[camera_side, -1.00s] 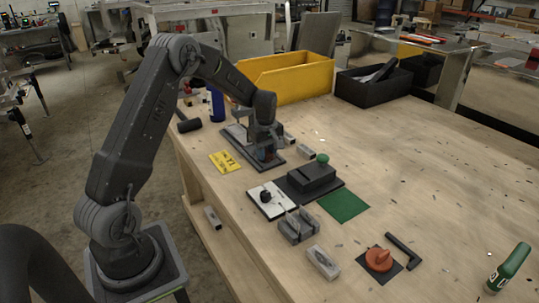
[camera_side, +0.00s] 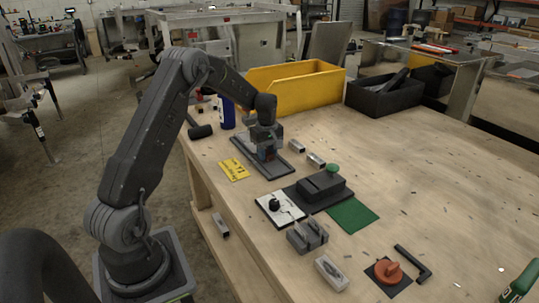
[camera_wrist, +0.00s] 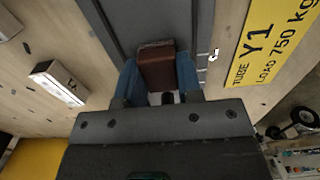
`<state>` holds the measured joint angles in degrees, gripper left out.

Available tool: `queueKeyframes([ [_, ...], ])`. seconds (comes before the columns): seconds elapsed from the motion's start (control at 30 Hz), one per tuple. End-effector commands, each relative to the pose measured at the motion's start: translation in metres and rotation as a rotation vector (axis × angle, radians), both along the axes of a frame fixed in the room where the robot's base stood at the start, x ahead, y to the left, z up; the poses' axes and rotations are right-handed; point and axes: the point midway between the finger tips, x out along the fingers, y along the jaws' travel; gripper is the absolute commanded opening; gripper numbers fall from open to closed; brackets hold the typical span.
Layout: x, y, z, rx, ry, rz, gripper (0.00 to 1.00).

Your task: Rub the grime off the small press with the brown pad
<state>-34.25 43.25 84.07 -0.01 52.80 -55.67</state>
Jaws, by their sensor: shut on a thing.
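My gripper (camera_wrist: 160,85) has blue fingers shut on the brown pad (camera_wrist: 162,66), which shows in the wrist view. In the side view my gripper (camera_side: 268,152) is over a long dark grey base plate, apparently the small press (camera_side: 285,174). In the wrist view this grey plate (camera_wrist: 138,18) runs beneath the pad. My gripper and arm hide much of the press. I cannot tell whether the pad touches it, and no grime is clear.
A yellow label plate (camera_side: 233,170) lies left of the press. Small metal blocks (camera_side: 298,146) lie to its right. A yellow bin (camera_side: 300,87) stands behind. The table's right side is mostly clear.

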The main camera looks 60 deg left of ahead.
Motion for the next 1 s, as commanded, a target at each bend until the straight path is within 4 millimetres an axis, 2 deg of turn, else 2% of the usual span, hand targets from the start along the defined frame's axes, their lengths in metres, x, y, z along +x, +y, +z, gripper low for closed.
queueKeyframes([
  [0.23, 0.000, 0.020, 0.001, 0.000, 0.000, 0.001, 0.14],
  [0.57, 0.000, 0.021, 0.003, 0.002, -0.002, 0.001, 0.14],
  [1.0, 0.001, 0.021, 0.043, 0.003, -0.005, 0.001, 0.14],
])
